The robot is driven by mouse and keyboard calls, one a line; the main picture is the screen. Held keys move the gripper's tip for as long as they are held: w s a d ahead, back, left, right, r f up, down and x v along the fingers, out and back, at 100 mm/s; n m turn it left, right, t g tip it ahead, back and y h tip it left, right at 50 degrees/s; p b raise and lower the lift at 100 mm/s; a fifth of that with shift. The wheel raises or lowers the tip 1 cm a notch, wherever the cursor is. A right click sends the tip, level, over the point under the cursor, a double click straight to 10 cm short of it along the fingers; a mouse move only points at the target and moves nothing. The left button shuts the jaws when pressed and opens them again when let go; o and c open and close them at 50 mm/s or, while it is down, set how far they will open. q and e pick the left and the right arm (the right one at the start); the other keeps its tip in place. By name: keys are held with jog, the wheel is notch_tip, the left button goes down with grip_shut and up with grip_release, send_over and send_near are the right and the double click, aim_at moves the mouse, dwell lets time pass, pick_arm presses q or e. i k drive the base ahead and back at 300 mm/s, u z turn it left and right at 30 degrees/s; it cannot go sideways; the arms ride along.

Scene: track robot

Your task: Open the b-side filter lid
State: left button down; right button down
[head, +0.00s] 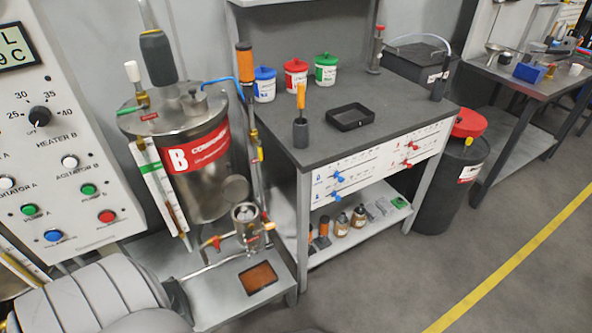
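The B-side tank (205,185) is a steel drum with a red band marked B, standing at the left of the workbench. Low at its front right is a small metal cup-like housing (246,226), which looks like the filter. Its round top (245,211) appears to be in place, but it is too small to tell whether it is shut. Red-handled and yellow fittings sit around it. A grey arm link of mine fills the bottom left corner. Neither of my grippers can be made out.
A control panel (60,130) stands at the left. The workbench (300,162) right of the tank holds a black tray (350,117) and blue, red and green-lidded tubs. A black bin (450,185) stands right of it. The floor (400,275) in front is clear.

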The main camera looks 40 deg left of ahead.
aim_at(235, 187)
jog(key=u, duration=0.15)
jog(key=k, duration=0.3)
jog(key=z, duration=0.9)
jog(key=i, duration=1.15)
jog(key=u, duration=1.35)
jog(key=i, duration=0.9)
jog(key=u, duration=1.05)
